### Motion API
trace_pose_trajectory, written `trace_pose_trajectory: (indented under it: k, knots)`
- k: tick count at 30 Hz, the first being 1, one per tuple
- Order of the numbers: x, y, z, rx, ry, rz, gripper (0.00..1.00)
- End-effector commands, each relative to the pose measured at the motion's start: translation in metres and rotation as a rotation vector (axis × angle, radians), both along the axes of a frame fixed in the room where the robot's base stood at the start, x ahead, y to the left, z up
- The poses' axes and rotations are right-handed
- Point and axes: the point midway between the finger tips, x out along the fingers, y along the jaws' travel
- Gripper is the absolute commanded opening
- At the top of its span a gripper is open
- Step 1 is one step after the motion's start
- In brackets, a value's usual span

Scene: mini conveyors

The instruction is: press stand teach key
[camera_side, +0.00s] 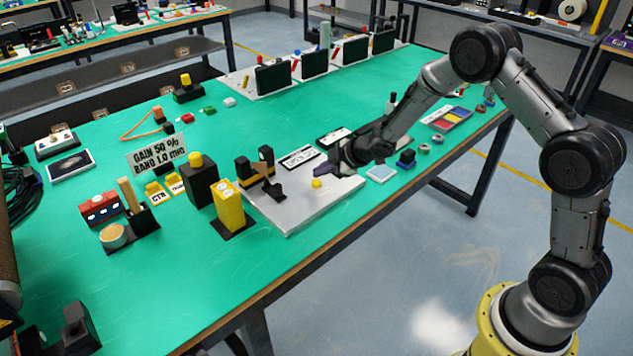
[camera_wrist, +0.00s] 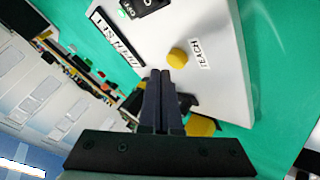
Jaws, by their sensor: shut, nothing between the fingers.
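The teach key is a round yellow button (camera_wrist: 177,57) on a white stand plate (camera_wrist: 225,30), beside a small label reading TEACH (camera_wrist: 201,55). In the side view the yellow key (camera_side: 317,183) sits on the pale plate (camera_side: 308,207) near its middle. My gripper (camera_wrist: 165,74) is shut and empty. In the wrist view its fingertips point at the key and show just below it, with a small gap in the picture. In the side view my gripper (camera_side: 328,170) is low over the plate, close to the key. I cannot tell whether it touches.
A black stand with a clamp (camera_side: 262,172) rises at the plate's left. A yellow block (camera_side: 228,205) and a black box with a yellow knob (camera_side: 199,181) stand farther left. A pale blue square (camera_side: 381,173) lies right of the plate. The green table is clear in front.

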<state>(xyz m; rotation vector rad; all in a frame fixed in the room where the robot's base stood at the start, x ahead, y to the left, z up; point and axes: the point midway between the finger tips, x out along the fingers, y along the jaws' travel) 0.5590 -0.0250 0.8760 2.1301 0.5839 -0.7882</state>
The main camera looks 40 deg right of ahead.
Motion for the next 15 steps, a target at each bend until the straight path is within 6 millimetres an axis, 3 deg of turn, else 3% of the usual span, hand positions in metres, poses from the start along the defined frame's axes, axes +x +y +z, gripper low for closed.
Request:
trace_pose_trajectory:
  k: [15]
  knots:
    - [-0.0002, 0.0001, -0.0089, -0.001, 0.001, -0.001, 0.0]
